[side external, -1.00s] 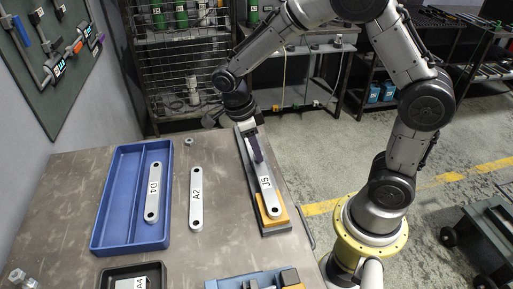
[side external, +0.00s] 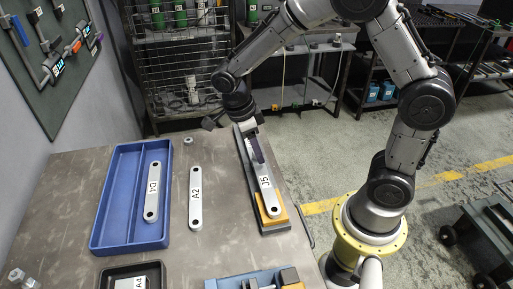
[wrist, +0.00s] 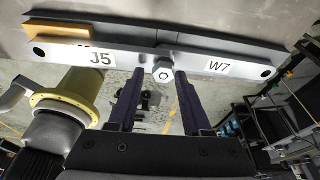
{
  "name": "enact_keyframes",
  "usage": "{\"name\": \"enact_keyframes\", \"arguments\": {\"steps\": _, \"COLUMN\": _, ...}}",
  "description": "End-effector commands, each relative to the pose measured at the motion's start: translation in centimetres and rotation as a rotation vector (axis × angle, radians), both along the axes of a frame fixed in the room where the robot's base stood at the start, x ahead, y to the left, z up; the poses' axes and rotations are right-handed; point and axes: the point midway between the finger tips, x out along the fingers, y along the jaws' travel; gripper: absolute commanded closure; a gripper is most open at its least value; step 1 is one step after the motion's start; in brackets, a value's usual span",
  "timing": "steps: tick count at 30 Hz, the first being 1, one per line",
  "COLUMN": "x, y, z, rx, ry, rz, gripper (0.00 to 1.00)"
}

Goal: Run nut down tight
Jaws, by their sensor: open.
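The bracket strip labelled J5 (side external: 267,190) lies along a fixture at the right edge of the table. In the wrist view the J5 strip (wrist: 125,58) meets a strip labelled W7 (wrist: 235,68), and a bright hex nut (wrist: 163,73) sits at the joint. My gripper (wrist: 159,76) is open, its two dark purple fingers on either side of the nut. I cannot tell whether either finger touches it. In the side view my gripper (side external: 257,155) hides the nut and most of the W7 end.
An orange block (side external: 278,219) supports the J5 end. A blue tray (side external: 112,205) holds strip D4 (side external: 152,190). Strip A2 (side external: 196,205) and a loose nut (side external: 188,140) lie on the table. A black tray (side external: 107,276) and a blue vise-like tool (side external: 240,281) stand in front.

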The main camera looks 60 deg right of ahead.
Motion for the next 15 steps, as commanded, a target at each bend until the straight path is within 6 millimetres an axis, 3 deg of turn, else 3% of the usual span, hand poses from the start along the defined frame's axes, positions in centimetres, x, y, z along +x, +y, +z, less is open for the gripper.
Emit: {"name": "enact_keyframes", "arguments": {"steps": 15, "x": -0.04, "y": 0.01, "z": 0.05, "rx": -0.001, "ry": -0.001, "rz": 0.508, "gripper": 0.51}}
